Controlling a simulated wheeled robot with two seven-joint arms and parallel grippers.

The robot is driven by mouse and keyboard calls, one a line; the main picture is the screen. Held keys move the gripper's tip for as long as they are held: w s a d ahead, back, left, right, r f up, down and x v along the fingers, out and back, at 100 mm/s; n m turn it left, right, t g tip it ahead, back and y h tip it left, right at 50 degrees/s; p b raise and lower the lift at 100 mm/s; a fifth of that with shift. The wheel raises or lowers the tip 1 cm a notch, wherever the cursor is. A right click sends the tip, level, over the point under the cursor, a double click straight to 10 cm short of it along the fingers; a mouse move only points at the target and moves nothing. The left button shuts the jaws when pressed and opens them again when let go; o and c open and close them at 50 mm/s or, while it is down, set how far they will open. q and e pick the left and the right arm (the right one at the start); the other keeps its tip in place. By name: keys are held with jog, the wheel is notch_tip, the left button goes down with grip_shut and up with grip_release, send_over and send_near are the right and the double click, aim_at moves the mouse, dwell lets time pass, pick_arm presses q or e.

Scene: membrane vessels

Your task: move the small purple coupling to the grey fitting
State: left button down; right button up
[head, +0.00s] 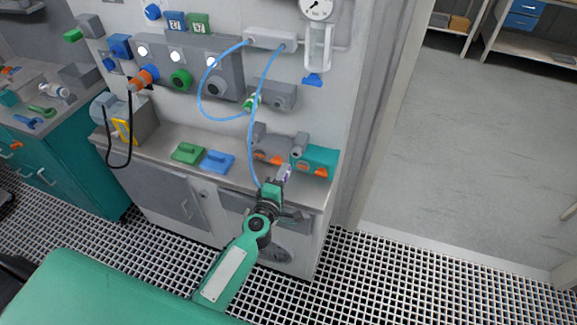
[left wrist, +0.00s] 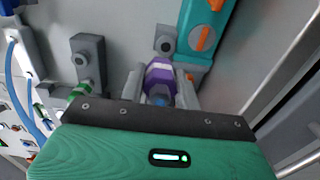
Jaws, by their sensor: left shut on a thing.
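The small purple coupling (left wrist: 160,78) has a white band and sits between the two fingers of my left gripper (left wrist: 162,92) in the left wrist view. A blue hose end shows at its near side. In the head view my left gripper (head: 279,183) is shut on the coupling (head: 286,173), in front of the bench edge. A grey fitting with a round dark mouth (left wrist: 165,43) lies just beyond the coupling in the left wrist view, apparently apart from it. It seems to be the grey fitting (head: 299,146) beside the teal block in the head view. My right gripper is not in view.
A teal block with orange handles (head: 316,161) stands right of the fitting. The blue hose (head: 252,140) hangs from a white manifold (head: 270,39). Green (head: 188,153) and blue (head: 217,161) pieces lie on the bench to the left. Open floor lies at the right.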

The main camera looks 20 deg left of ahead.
pick_arm(q)
jog(key=s+a+r, duration=0.1)
jog(key=s+r, duration=1.1)
jog(key=s, duration=0.4)
jog(key=shift+a, duration=0.25)
